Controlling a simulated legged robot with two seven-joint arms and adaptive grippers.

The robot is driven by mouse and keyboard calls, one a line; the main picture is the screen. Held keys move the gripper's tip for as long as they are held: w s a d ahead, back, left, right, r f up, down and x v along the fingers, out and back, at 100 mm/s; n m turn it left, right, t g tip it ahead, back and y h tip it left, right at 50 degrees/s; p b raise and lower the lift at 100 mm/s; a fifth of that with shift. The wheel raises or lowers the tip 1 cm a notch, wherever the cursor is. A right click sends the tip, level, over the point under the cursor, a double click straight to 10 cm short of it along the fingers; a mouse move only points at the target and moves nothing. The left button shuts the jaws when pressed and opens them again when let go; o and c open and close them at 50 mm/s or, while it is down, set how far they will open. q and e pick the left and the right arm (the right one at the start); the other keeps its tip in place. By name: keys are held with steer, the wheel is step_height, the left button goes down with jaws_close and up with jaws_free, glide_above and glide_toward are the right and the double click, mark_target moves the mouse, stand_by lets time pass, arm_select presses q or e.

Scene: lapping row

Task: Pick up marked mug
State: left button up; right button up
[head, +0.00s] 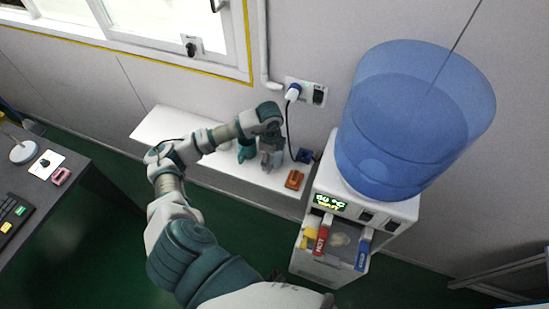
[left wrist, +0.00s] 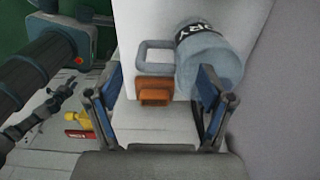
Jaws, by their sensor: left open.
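The right finger overlaps the mug's near side, and the handle lies beyond the gap between the fingers. My right gripper is not in view.
An orange-brown block (left wrist: 154,88) lies on the shelf near the handle; it also shows in the head view (head: 294,180). The water dispenser (head: 365,207) stands right of the white shelf (head: 165,125).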

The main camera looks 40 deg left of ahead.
arm_select(q)
step_height(320, 180, down, 5)
steer(key=shift+s+a+r, duration=0.1)
steer(key=shift+s, duration=0.05)
steer(key=c, duration=1.3)
steer(key=shift+o, duration=0.2)
steer(key=shift+r, duration=0.15)
